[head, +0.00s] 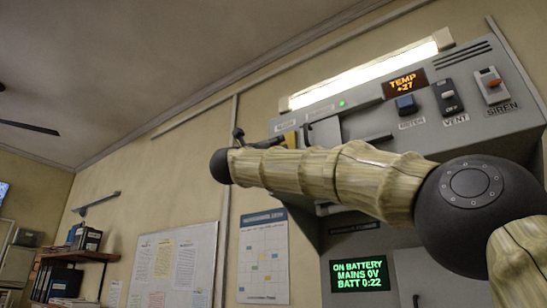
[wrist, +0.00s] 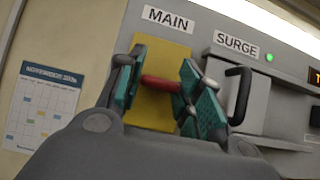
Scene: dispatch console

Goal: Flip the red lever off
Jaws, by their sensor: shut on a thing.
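The red lever (wrist: 158,83) shows in the wrist view as a short red bar across a yellow plate (wrist: 165,58) under a MAIN label (wrist: 168,18). My gripper (wrist: 163,86) has its teal-padded fingers on either side of the bar and is shut on it. The fingers hide the bar's ends and its mount. In the head view, my arm covers most of this spot; a bit of the yellow plate (head: 290,139) shows behind my gripper (head: 240,138), and the lever cannot be made out.
Right of MAIN is a SURGE box (wrist: 240,92) with a black handle (wrist: 239,95), close to my right finger. The console also has a METER switch (head: 405,104), a VENT switch (head: 448,97) and a SIREN switch (head: 492,84). A green screen (head: 362,274) reads ON BATTERY, MAINS 0V.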

